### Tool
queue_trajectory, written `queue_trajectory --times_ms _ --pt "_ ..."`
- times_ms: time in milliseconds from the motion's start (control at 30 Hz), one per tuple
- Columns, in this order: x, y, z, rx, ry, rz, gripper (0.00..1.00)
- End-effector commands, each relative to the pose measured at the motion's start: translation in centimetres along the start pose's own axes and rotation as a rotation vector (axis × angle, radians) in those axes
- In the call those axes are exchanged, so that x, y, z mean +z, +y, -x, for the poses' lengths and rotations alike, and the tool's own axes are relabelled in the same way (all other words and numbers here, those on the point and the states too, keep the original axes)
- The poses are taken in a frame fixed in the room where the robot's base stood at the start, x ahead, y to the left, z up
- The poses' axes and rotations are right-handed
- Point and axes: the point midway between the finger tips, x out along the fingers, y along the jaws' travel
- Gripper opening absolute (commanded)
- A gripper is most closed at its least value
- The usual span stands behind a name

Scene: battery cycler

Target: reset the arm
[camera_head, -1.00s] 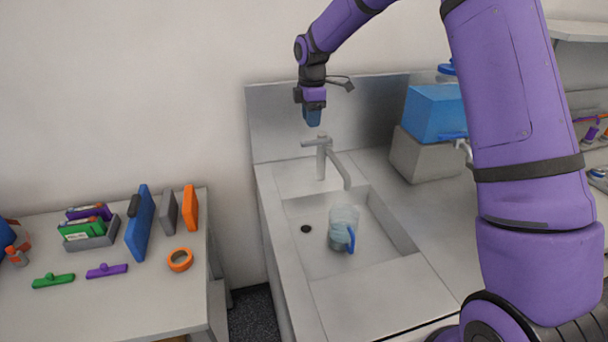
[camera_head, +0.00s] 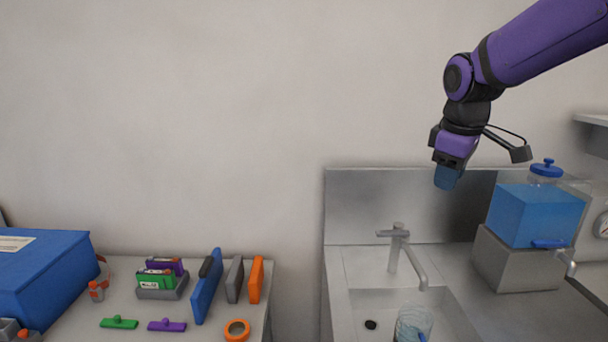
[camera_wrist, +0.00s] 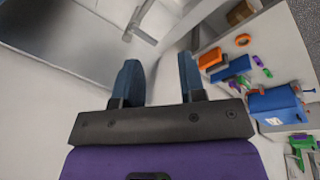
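My gripper (camera_head: 447,178) hangs from my purple arm in the upper right of the head view, above and to the right of the faucet (camera_head: 397,252). In the wrist view my gripper (camera_wrist: 158,85) shows two blue fingers set apart with nothing between them. It is raised clear of the sink and touches nothing. The sink (camera_head: 385,300) is below it, with a clear blue-tinted jug (camera_head: 413,322) in the basin, cut off by the bottom edge.
A blue tank (camera_head: 535,215) on a grey block (camera_head: 515,265) stands right of the faucet. The left table (camera_head: 125,300) holds a blue box (camera_head: 45,275), several upright panels, an orange tape roll (camera_head: 237,330) and small tools. Bare wall lies behind.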

Motion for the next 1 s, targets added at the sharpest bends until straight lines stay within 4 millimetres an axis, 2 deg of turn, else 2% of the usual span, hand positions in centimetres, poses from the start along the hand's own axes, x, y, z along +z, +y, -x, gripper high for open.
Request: queue_trajectory --times_ms 33,200,433,700,833,1000 --pt "1.2 -0.8 1.0 0.013 0.012 -0.044 0.37" --pt "4.8 -3.5 3.3 0.041 0.049 -0.205 0.37" --pt "9.7 -7.4 5.2 0.064 0.109 -0.421 0.37" --pt "15.1 -12.0 5.8 0.066 0.192 -0.668 0.37" --pt "16.9 -13.6 5.5 0.061 0.224 -0.757 0.37" --pt "18.0 -14.7 5.2 0.054 0.245 -0.818 0.37"
